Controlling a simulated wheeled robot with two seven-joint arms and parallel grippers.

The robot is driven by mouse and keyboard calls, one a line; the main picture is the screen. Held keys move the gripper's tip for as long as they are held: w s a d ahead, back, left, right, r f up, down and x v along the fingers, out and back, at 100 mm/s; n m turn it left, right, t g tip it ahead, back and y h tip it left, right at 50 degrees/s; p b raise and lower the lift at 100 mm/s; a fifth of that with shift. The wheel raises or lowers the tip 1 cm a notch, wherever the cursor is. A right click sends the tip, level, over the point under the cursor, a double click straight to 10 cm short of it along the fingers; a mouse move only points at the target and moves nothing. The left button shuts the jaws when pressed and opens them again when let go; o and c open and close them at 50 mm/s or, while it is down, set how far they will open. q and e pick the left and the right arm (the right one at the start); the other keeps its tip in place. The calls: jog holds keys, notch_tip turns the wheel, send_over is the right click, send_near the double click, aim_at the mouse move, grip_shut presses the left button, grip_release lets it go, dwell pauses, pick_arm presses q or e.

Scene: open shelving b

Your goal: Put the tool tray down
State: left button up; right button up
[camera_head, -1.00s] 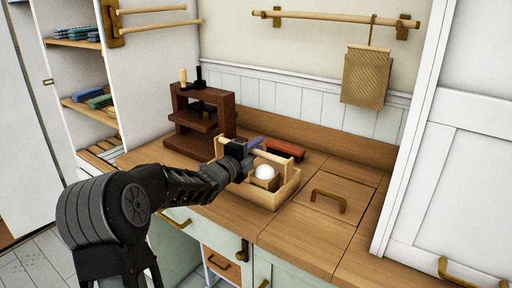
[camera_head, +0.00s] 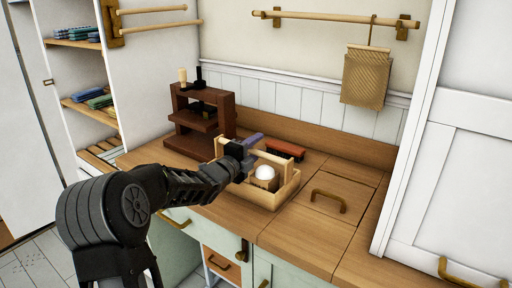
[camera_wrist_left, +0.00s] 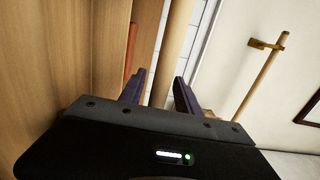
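The tool tray (camera_head: 262,201), a light wooden box with a bar handle (camera_head: 268,157), stands upright on the wooden counter. A white round thing (camera_head: 265,171) in a brown holder sits inside it. My left gripper (camera_head: 249,147) is at the tray's handle, with one purple finger showing above it. In the left wrist view the two fingers (camera_wrist_left: 160,92) are spread apart. A wooden bar (camera_wrist_left: 175,50), apparently the handle, runs between them with a gap beside it. My gripper hides part of the handle. My right gripper is not in view.
A dark brown wooden stand (camera_head: 198,122) is behind the tray to the left. A red-orange object (camera_head: 285,149) lies behind the tray. Right of the tray is a counter lid with a brass handle (camera_head: 328,199) and clear counter. A woven holder (camera_head: 365,78) hangs above.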

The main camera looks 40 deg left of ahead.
pick_arm(q)
jog(key=s+b, duration=0.1)
jog(key=s, duration=1.1)
jog(key=shift+d+b, duration=0.4)
jog(key=shift+d, duration=0.05)
